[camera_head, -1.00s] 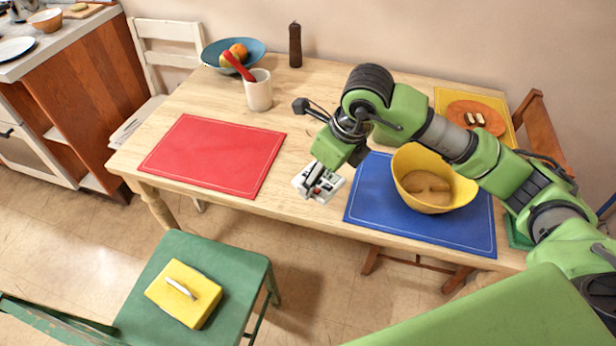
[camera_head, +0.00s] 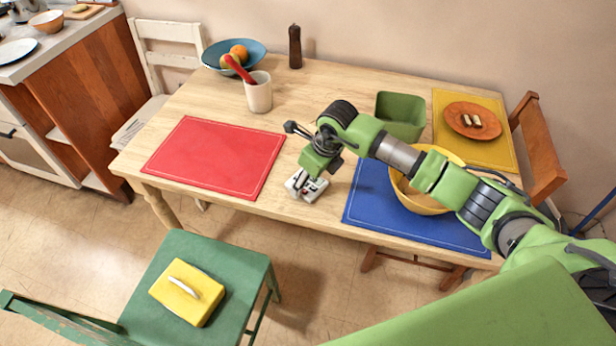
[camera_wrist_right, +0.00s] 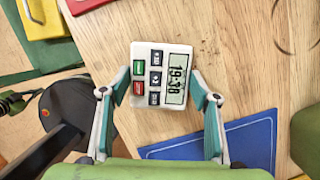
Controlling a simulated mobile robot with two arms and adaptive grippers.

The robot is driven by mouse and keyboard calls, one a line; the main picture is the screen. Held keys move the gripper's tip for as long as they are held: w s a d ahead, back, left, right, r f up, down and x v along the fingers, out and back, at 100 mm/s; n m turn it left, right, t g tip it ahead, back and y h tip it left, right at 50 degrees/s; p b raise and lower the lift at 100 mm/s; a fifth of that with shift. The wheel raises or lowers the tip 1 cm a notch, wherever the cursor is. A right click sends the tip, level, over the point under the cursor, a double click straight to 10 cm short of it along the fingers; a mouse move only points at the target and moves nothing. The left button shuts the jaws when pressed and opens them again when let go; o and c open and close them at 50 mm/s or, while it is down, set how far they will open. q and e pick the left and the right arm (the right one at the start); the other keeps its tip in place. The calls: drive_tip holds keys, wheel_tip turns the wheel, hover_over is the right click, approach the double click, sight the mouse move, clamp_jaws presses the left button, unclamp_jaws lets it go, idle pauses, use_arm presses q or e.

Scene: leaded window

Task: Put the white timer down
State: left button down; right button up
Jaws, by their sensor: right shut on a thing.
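The white timer (camera_head: 312,190) is at the front part of the wooden table, between the red mat and the blue mat. In the right wrist view the timer (camera_wrist_right: 162,62) lies face up, with a grey display and several dark, green and red buttons. My right gripper (camera_head: 306,180) is over it from above, shut on it, with one finger at each side. In the right wrist view the fingertips (camera_wrist_right: 158,92) flank the timer. The timer is at or just above the bare wood; I cannot tell if it touches. My left gripper is not in view.
The red mat (camera_head: 214,157) is to the left, the blue mat (camera_head: 390,213) to the right. A yellow bowl (camera_head: 425,203) stands on the blue mat, partly behind my arm. A green bin (camera_head: 401,115) and a white cup (camera_head: 258,95) stand farther back. Bare wood surrounds the timer.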

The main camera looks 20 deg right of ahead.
drive_tip(key=o, duration=1.1)
drive_tip(key=shift+f, duration=0.1)
drive_tip(key=shift+o, duration=0.2)
drive_tip(key=shift+r, duration=0.35)
drive_tip(key=b+v, duration=0.2)
drive_tip(key=v, duration=0.9)
drive_tip(key=shift+s+r, duration=0.15)
drive_tip(key=shift+r, duration=0.15)
drive_tip(key=shift+d, duration=0.15)
